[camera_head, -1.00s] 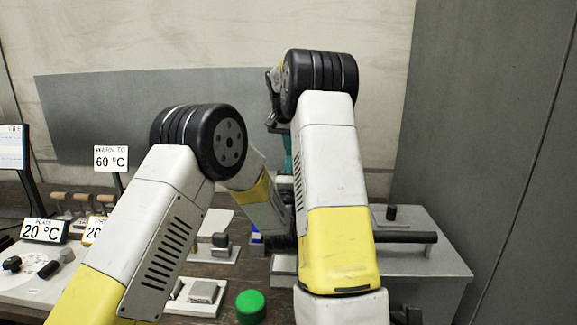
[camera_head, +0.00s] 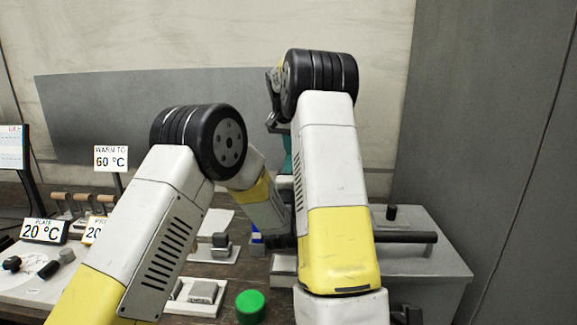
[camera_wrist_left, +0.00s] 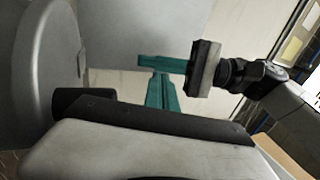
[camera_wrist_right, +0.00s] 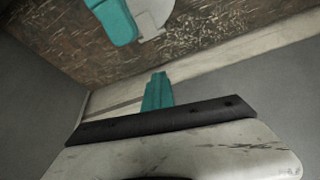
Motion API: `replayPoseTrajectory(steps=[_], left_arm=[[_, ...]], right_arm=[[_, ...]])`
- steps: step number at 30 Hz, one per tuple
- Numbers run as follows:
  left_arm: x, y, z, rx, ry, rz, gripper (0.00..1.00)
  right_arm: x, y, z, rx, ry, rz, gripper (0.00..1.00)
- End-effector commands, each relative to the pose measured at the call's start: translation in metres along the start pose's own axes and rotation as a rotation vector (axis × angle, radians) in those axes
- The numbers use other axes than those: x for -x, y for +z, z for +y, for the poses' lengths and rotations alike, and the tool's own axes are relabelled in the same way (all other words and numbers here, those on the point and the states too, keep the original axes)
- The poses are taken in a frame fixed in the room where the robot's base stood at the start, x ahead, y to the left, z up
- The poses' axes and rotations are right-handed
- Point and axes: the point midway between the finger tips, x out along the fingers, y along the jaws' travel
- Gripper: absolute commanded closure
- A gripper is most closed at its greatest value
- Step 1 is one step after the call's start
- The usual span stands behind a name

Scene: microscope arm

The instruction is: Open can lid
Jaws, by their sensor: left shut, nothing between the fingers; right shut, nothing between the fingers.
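No plainly recognisable can shows. A round green piece (camera_head: 250,306) stands on the bench at the bottom of the head view. A grey box (camera_head: 420,262) with a black knob and a long black bar is at the right. The left wrist view shows a large rounded grey body (camera_wrist_left: 38,85) and a black cylinder (camera_wrist_left: 84,101); I cannot tell what they belong to. My left gripper (camera_wrist_left: 161,92) is shut and empty, hidden behind my arms in the head view. My right gripper (camera_wrist_right: 157,92) is shut and empty, teal fingers pointing away from the wrist.
On the left stand a "60 °C" sign (camera_head: 111,158), a "20 °C" plate display (camera_head: 44,230) and small tools. A small grey block (camera_head: 203,292) sits on a white base. A grey wall panel closes the right side. My two arms cover the middle.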

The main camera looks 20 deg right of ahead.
Motion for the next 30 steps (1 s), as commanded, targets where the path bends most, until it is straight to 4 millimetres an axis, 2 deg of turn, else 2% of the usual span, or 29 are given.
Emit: replayPoseTrajectory(steps=[15, 17, 22, 30], left_arm=[[0.0000, 0.0000, 0.0000, 0.000, 0.000, 0.000, 1.00], [0.0000, 0.0000, 0.0000, 0.000, 0.000, 0.000, 1.00], [0.0000, 0.0000, 0.0000, 0.000, 0.000, 0.000, 1.00], [0.0000, 0.0000, 0.0000, 0.000, 0.000, 0.000, 1.00]], right_arm=[[0.0000, 0.0000, 0.0000, 0.000, 0.000, 0.000, 1.00], [0.0000, 0.0000, 0.0000, 0.000, 0.000, 0.000, 0.90], [0.0000, 0.0000, 0.0000, 0.000, 0.000, 0.000, 0.57], [0.0000, 0.0000, 0.0000, 0.000, 0.000, 0.000, 0.55]])
